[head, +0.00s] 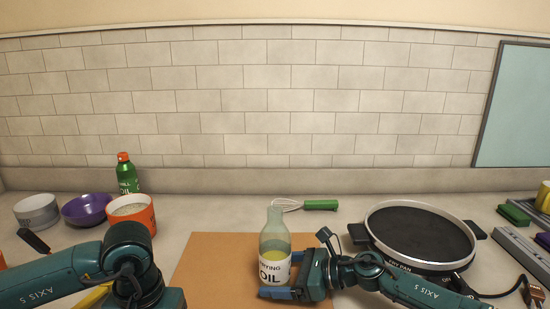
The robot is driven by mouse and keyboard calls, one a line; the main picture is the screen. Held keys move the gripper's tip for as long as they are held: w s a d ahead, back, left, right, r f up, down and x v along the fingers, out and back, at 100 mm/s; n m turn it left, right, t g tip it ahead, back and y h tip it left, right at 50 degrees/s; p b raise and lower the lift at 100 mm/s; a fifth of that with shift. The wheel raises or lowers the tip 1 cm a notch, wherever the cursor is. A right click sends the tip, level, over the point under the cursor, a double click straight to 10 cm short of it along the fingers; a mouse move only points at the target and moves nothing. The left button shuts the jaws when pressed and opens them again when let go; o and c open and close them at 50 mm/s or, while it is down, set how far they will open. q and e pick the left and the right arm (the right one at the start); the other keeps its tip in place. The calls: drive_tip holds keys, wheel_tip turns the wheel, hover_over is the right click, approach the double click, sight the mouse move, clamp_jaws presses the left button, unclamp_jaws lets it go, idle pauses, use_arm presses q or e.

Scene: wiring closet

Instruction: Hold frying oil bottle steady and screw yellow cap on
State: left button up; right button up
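The frying oil bottle (274,242) stands upright on a brown board, with clear greenish glass, a white label and yellowish oil inside. No cap shows on its neck. My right gripper (284,278) comes in from the right, low on the bottle, with one blue finger across the front of its base and the other partly hidden behind it; it looks shut on the bottle. My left arm reaches in at the lower left and its gripper is below the picture's edge. I cannot make out the yellow cap for certain; a yellow strip (92,297) shows partly behind my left arm.
A frying pan (420,236) stands right of the board (215,250). A whisk (305,205) lies behind the bottle. Several bowls, including an orange one (131,212), and a green bottle (127,174) are at left. Sponges (514,214) and a cable are at far right. The board's left part is clear.

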drive_tip(key=c, duration=1.1)
use_arm(q)
drive_tip(key=shift+w, duration=0.1)
drive_tip(key=shift+n, duration=0.5)
drive_tip(key=w+d+r, duration=0.1)
drive_tip(key=w, duration=0.1)
drive_tip(key=w+d+r, duration=0.1)
drive_tip(key=w+d, duration=0.1)
drive_tip(key=w, duration=0.1)
drive_tip(key=w+d+r, duration=0.1)
drive_tip(key=w+d, duration=0.1)
drive_tip(key=shift+w, duration=0.3)
drive_tip(key=w+d+r+n, duration=0.1)
drive_tip(key=w+d+r, duration=0.2)
drive_tip(key=r, duration=0.3)
drive_tip(key=w+d+r+n, duration=0.1)
drive_tip(key=w+d+r, duration=0.2)
drive_tip(key=d+r, duration=0.3)
drive_tip(key=w+d+r, duration=0.4)
drive_tip(key=d+r, duration=0.1)
drive_tip(key=r, duration=0.3)
drive_tip(key=shift+r+n, duration=0.25)
drive_tip(key=shift+n, duration=0.15)
drive_tip(key=shift+s+d+r, duration=0.2)
drive_tip(key=shift+d+r, duration=0.1)
